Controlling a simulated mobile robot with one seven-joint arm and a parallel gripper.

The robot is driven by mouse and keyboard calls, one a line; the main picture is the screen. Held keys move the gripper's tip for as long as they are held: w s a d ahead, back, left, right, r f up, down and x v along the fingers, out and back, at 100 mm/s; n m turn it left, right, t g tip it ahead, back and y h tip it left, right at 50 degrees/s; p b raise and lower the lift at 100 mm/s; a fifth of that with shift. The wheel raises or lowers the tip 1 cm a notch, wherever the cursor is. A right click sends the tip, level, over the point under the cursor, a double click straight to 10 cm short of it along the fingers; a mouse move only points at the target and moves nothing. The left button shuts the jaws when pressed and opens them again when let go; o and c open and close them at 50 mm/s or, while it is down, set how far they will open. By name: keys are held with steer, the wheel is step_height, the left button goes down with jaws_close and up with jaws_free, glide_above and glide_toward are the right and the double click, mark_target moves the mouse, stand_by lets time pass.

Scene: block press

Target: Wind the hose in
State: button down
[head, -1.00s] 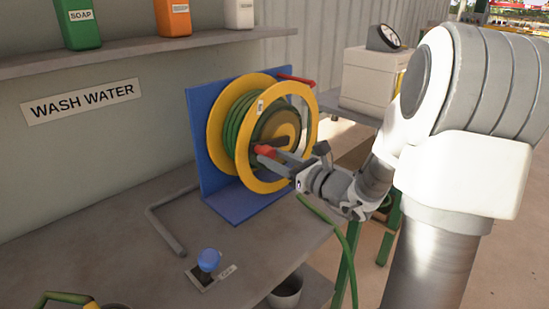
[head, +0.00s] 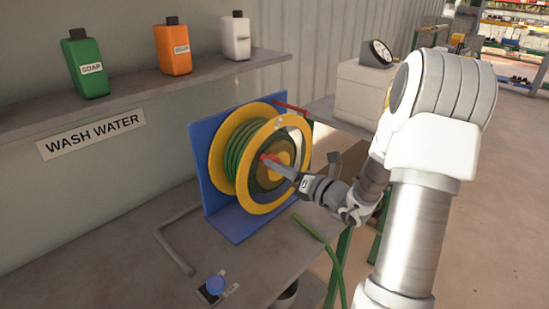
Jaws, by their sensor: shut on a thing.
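The hose reel (head: 216,160) has yellow rims and stands on a blue bracket (head: 206,190) on the bench. Green hose (head: 234,155) is wound in several turns on its drum. A loose length of green hose (head: 318,238) hangs over the bench's front edge, right of the bracket. My gripper (head: 272,162) is at the reel's front face, shut on the red crank handle (head: 264,157). The fingers and arm hide part of the handle and the lower hub. A second red part (head: 291,108) shows at the top right of the bracket.
A shelf with soap bottles (head: 88,65) runs above. A white box with a dial (head: 362,92) stands behind my arm.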

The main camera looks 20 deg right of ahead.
steer(key=w+d+r+m+p, duration=0.2)
steer(key=d+m+p, duration=0.4)
steer(key=p, duration=0.6)
steer(key=shift+w+d+r+m, duration=0.4)
steer(key=shift+r+m, duration=0.45)
steer(key=shift+m, duration=0.35)
steer(key=shift+c, duration=1.9)
jaws_free()
